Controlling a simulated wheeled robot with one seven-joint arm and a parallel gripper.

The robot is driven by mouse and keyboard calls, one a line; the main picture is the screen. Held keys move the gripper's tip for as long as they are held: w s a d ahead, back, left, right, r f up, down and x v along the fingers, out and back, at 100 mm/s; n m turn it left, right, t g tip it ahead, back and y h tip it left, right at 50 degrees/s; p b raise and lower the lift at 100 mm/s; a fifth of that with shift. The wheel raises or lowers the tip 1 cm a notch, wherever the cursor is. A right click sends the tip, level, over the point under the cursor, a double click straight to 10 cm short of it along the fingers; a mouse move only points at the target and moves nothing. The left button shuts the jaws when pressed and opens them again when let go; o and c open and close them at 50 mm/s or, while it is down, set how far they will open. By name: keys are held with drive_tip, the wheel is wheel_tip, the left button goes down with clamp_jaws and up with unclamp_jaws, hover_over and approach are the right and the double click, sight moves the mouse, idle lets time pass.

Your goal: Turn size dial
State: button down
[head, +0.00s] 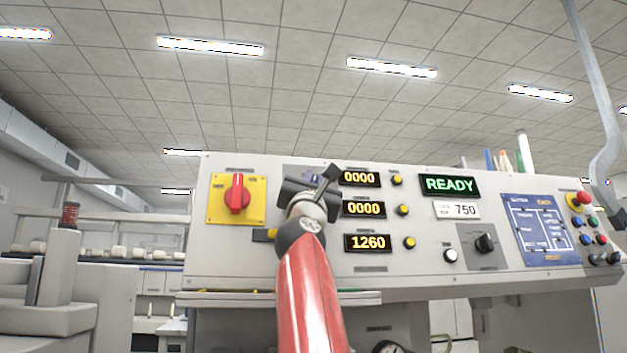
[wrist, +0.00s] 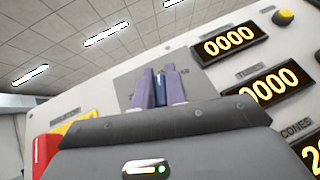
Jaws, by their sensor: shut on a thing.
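My gripper (head: 313,181) is at the panel front, just left of the top number display. In the wrist view its two purple-grey fingers (wrist: 160,85) are shut on a narrow dark blue dial (wrist: 161,79), the size dial. The dial stands in front of a grey plate (wrist: 126,84) on the panel. Its label and pointer setting cannot be read. In the head view my gripper and arm hide most of the dial.
The white control panel (head: 385,275) carries a red rotary switch (head: 237,194) on a yellow plate to the left. Number displays (head: 367,242) with yellow buttons (head: 410,242) are close on the right. Farther right are a READY display (head: 449,185) and a black knob (head: 485,243).

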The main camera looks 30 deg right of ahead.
drive_tip(key=m+g+h+p, duration=0.1)
drive_tip(key=m+g, duration=0.1)
drive_tip(key=m, duration=0.1)
drive_tip(key=m+g+h+p, duration=0.1)
drive_tip(key=m+g+h, duration=0.1)
drive_tip(key=m+g, duration=0.1)
drive_tip(key=m+g+h+p, duration=0.2)
drive_tip(key=shift+r+m+g, duration=0.25)
drive_tip(key=shift+m+g, duration=0.05)
drive_tip(key=shift+m, duration=0.1)
drive_tip(key=m+g+p, duration=0.3)
drive_tip(key=shift+d+f, duration=0.1)
drive_tip(key=shift+f, duration=0.05)
drive_tip(key=shift+f+m+g+p, duration=0.1)
drive_tip(key=shift+m+g+p, duration=0.25)
drive_tip(key=shift+m+g, duration=0.2)
drive_tip(key=shift+f+g, duration=0.1)
drive_tip(key=shift+g, duration=0.25)
drive_tip(key=c, duration=1.4)
unclamp_jaws()
drive_tip(key=shift+d, duration=0.1)
drive_tip(key=shift+c, duration=0.2)
